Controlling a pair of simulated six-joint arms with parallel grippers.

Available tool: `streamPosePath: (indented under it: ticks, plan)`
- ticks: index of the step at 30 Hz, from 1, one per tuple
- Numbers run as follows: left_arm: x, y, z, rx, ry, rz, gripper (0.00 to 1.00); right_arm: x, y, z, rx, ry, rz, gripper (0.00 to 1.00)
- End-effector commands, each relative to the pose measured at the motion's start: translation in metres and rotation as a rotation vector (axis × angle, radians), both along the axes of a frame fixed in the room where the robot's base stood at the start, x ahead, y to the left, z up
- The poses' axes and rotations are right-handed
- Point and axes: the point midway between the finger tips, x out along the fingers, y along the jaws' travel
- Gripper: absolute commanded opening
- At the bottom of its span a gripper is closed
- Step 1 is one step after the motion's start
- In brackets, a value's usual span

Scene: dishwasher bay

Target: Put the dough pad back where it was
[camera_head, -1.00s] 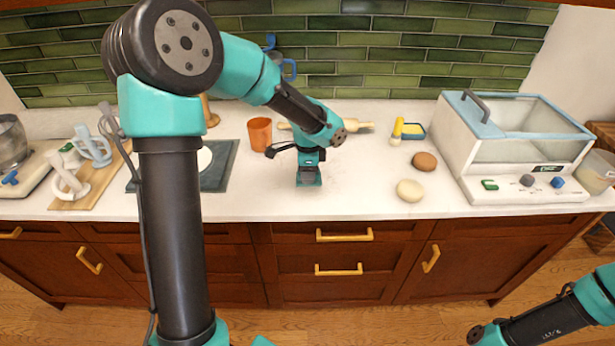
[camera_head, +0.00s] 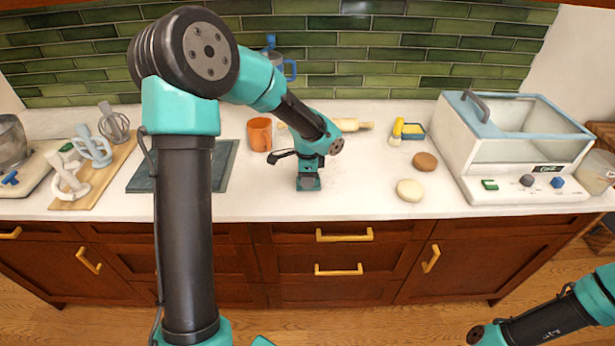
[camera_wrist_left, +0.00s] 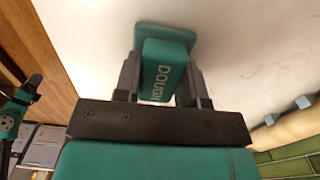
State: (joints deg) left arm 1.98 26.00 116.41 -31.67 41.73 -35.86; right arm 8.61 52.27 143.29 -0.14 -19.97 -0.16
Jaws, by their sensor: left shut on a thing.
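The dough pad (camera_wrist_left: 155,75) is a teal block with raised "DOUGH" lettering and a wider flat teal base. My left gripper (camera_wrist_left: 165,88) is shut on its block part, one finger on each side. In the head view, my left gripper (camera_head: 308,172) points down over the middle front of the white counter, with the teal base of the dough pad (camera_head: 309,187) showing below it. I cannot tell whether the base touches the counter. My right arm shows at the lower right, but its gripper is out of view.
An orange cup (camera_head: 259,134) and a rolling pin (camera_head: 350,125) lie behind the gripper. A pale dough round (camera_head: 410,190) and a brown one (camera_head: 425,161) are to the right, before a white machine (camera_head: 525,150). A dark board (camera_head: 226,165) is left.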

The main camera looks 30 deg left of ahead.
Motion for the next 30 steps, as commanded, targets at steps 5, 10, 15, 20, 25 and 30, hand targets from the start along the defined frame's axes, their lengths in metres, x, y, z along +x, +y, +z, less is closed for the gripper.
streamPosePath:
  ticks: [5,10,15,20,25,30]
  plan:
    - [0.0,0.0,-0.001,0.0,0.0,0.0,0.08,0.0,0.0,0.0,0.0,0.0,0.0,0.56]
    - [0.0,0.0,-0.003,0.0,0.0,0.0,0.45,0.0,0.0,0.0,0.0,0.0,0.0,0.56]
    - [0.0,0.0,-0.003,0.0,0.0,0.0,0.61,0.0,0.0,0.0,0.0,0.0,0.0,0.56]
    - [0.0,0.0,-0.003,0.0,0.0,0.0,0.63,0.0,0.0,0.0,0.0,0.0,0.0,0.56]
    - [0.0,0.0,0.0,0.0,0.0,0.0,0.63,0.0,0.0,0.0,0.0,0.0,0.0,0.56]
    - [0.001,0.0,0.014,0.001,-0.003,-0.001,0.63,0.0,0.0,0.0,0.0,0.0,0.0,0.56]
